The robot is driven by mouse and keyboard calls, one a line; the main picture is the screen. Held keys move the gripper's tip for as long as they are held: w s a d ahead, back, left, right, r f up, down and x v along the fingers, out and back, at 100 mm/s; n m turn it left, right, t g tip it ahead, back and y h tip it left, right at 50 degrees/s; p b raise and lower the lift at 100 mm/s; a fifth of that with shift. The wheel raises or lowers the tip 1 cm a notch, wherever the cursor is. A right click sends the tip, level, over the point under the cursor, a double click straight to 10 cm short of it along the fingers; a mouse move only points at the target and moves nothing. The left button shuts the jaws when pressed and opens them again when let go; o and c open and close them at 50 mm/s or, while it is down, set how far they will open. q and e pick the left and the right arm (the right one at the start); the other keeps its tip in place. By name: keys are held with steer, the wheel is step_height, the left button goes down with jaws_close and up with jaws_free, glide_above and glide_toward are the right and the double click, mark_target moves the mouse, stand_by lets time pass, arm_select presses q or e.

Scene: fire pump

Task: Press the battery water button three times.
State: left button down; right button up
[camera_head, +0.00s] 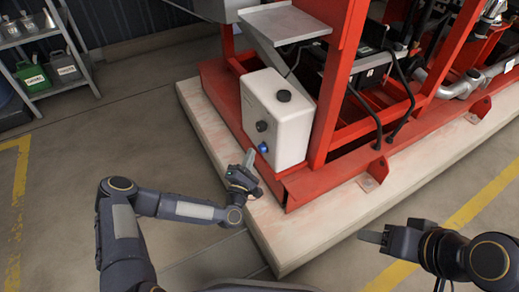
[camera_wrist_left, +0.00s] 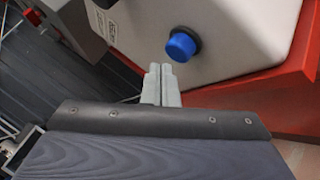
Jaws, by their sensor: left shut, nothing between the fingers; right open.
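The battery water button is a blue round knob (camera_head: 263,148) low on the front of a white tank (camera_head: 289,115). In the left wrist view the blue button (camera_wrist_left: 181,46) sits just beyond and slightly right of my fingertips, with the white tank (camera_wrist_left: 240,30) around it. My left gripper (camera_head: 249,158) is shut and empty, close to the button; a small gap seems to show between them. The same left gripper (camera_wrist_left: 160,70) shows its two fingers together. My right gripper (camera_head: 371,237) is at the lower right, away from the tank; its finger opening is hard to see.
The tank sits on a red steel frame (camera_head: 225,97) on a pale concrete plinth (camera_head: 217,133). A red upright (camera_head: 338,80) stands right of the tank. Black hoses (camera_head: 404,100) are further right. A shelf (camera_head: 40,40) with canisters stands at upper left. The floor at left is clear.

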arm_select(q)
steer(key=shift+d, duration=0.1)
stand_by(0.7)
steer(key=shift+w+d+b, duration=0.25)
steer(key=shift+b, duration=0.15)
steer(key=shift+w+d+b, duration=0.35)
steer(key=shift+w+d, duration=0.1)
steer(key=shift+d, duration=0.25)
stand_by(1.0)
steer(key=shift+s+a, duration=0.7)
steer(key=shift+a, duration=0.3)
steer(key=s+a, duration=0.1)
steer(key=a, duration=0.1)
steer(key=s+a+b, duration=0.1)
steer(key=s+a, duration=0.1)
steer(key=shift+a, duration=0.1)
